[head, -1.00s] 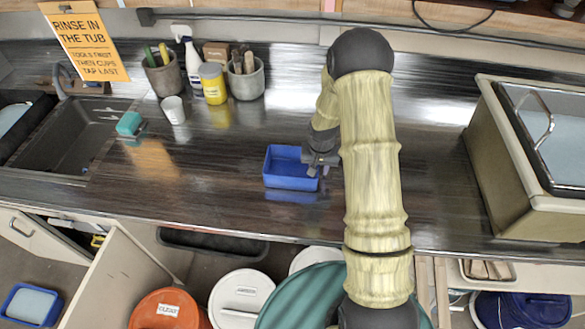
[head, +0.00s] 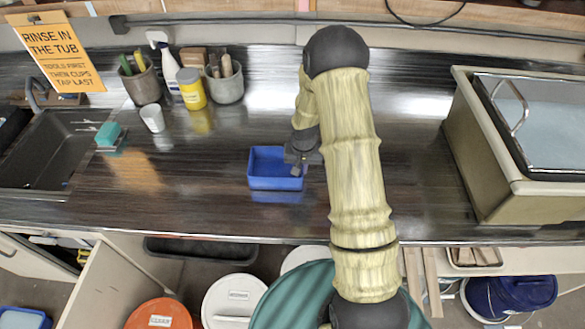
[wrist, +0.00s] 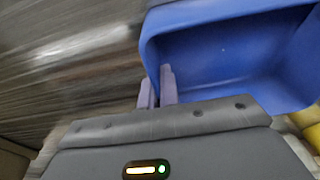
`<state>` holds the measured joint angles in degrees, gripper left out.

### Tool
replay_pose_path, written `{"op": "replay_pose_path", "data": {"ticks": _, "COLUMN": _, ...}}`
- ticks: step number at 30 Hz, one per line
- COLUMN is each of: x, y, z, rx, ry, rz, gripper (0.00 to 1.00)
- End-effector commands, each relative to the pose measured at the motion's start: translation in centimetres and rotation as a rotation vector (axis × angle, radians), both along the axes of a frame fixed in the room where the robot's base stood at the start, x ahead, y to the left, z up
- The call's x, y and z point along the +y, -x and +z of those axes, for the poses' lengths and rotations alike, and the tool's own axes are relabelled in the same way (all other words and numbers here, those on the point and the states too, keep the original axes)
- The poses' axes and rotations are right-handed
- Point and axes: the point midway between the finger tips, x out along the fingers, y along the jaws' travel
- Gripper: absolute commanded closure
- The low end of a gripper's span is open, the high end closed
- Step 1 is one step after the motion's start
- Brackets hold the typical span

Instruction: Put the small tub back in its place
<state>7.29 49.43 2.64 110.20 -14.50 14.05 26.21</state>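The small blue tub (head: 275,184) is upright and looks empty, over the dark counter left of my arm. A blue reflection shows just below it; I cannot tell how far it is off the counter. My gripper (head: 300,165) is at the tub's right side. In the wrist view the tub (wrist: 225,55) fills the upper right. My two fingers (wrist: 158,88) are close together at its wall, one outside and one overlapping the inside. The tub is sharp while the counter is blurred, which fits a held tub. Its place is not marked in view.
A sink (head: 45,160) with a teal sponge (head: 109,133) is at left. Tool cups, a spray bottle and a yellow jar (head: 191,90) stand at the back. A large beige basin (head: 470,150) stands right. Lidded buckets (head: 233,302) and an open cabinet door (head: 105,285) are below.

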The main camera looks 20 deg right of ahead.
Motion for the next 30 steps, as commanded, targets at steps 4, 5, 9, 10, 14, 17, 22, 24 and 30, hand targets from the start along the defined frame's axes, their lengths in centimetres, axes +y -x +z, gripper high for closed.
{"op": "replay_pose_path", "data": {"ticks": 4, "x": 0.0, "y": -0.1, "z": 1.1, "rx": -0.003, "ry": 0.0, "rz": -0.001, "gripper": 1.0}}
{"op": "replay_pose_path", "data": {"ticks": 5, "x": 0.0, "y": -0.1, "z": 1.4, "rx": -0.004, "ry": -0.001, "rz": -0.001, "gripper": 1.0}}
{"op": "replay_pose_path", "data": {"ticks": 9, "x": 0.0, "y": -0.1, "z": 3.6, "rx": -0.005, "ry": 0.001, "rz": 0.0, "gripper": 1.0}}
{"op": "replay_pose_path", "data": {"ticks": 10, "x": 0.0, "y": -0.1, "z": 4.1, "rx": -0.006, "ry": 0.0, "rz": 0.0, "gripper": 1.0}}
{"op": "replay_pose_path", "data": {"ticks": 14, "x": 0.0, "y": -0.1, "z": 6.5, "rx": -0.006, "ry": 0.0, "rz": -0.001, "gripper": 1.0}}
{"op": "replay_pose_path", "data": {"ticks": 17, "x": 0.0, "y": -0.1, "z": 8.1, "rx": -0.005, "ry": 0.0, "rz": -0.001, "gripper": 1.0}}
{"op": "replay_pose_path", "data": {"ticks": 22, "x": 0.0, "y": -0.1, "z": 9.7, "rx": -0.003, "ry": 0.0, "rz": 0.0, "gripper": 1.0}}
{"op": "replay_pose_path", "data": {"ticks": 24, "x": 0.0, "y": 0.0, "z": 9.9, "rx": 0.0, "ry": -0.001, "rz": 0.0, "gripper": 1.0}}
{"op": "replay_pose_path", "data": {"ticks": 30, "x": 0.0, "y": 0.0, "z": 9.9, "rx": 0.0, "ry": 0.0, "rz": 0.0, "gripper": 1.0}}
